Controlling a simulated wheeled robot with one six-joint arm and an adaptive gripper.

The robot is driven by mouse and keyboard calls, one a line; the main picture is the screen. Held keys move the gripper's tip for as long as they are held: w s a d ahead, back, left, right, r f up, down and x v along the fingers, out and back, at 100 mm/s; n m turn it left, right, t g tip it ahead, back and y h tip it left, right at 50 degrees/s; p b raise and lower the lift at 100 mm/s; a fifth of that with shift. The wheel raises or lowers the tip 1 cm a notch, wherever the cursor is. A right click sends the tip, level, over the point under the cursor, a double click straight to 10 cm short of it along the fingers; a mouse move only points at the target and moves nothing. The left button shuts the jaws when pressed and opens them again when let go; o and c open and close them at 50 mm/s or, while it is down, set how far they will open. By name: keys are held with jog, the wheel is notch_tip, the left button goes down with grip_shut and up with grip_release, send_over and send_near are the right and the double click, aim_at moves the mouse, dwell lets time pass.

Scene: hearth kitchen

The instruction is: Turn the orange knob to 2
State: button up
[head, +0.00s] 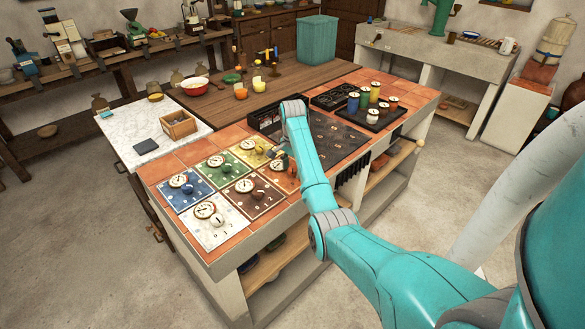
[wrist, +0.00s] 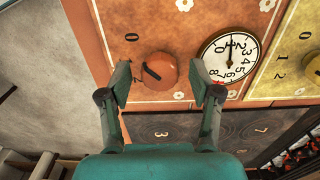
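The orange knob (wrist: 166,68) sits on an orange plate (wrist: 190,18) in the wrist view. A dark mark on its face slants toward the upper left. A 0 is printed on the plate at the knob's upper left; other numbers there are hidden by a finger. A round white dial (wrist: 229,57) with a dark needle is right of the knob. My gripper (wrist: 160,80) is open, its two fingers apart on either side of the knob with visible gaps. In the head view my gripper (head: 279,156) is over the orange plate (head: 290,183), and the knob is hard to make out.
Blue, green, yellow, brown and white plates (head: 212,232) with knobs and dials lie beside the orange one on the tiled counter. A dark panel (wrist: 215,128) with numbers borders the orange plate. Jars on a black tray (head: 372,112) stand farther right.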

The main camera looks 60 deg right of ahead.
jog(key=c, duration=1.1)
jog(key=shift+n, duration=0.4)
jog(key=n, duration=0.3)
jog(key=shift+n, duration=0.4)
jog(key=n, duration=0.4)
jog(key=shift+n, duration=0.3)
jog(key=n, duration=0.8)
jog(key=shift+n, duration=0.4)
